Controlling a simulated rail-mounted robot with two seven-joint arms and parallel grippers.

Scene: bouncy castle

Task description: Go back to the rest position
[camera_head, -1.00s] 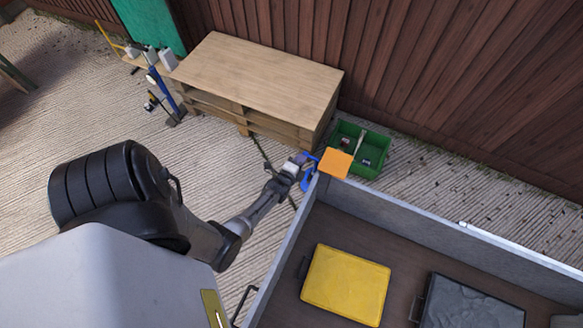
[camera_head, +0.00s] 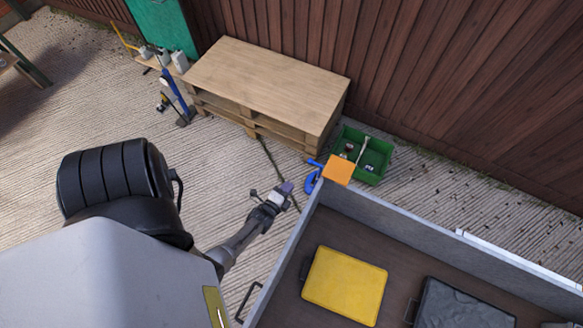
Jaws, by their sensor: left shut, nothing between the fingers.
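My left gripper (camera_head: 284,190) is shut and empty. The clamp sits at the trailer corner beside an orange block (camera_head: 339,168). My left arm comes in from the lower left. My right gripper is not in view.
The trailer (camera_head: 405,225) holds a yellow case (camera_head: 344,286) and a black case (camera_head: 464,305). A wooden pallet table (camera_head: 265,80) and a green crate (camera_head: 378,145) stand by the brown fence (camera_head: 450,80). Ribbed ground left of the trailer is mostly clear.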

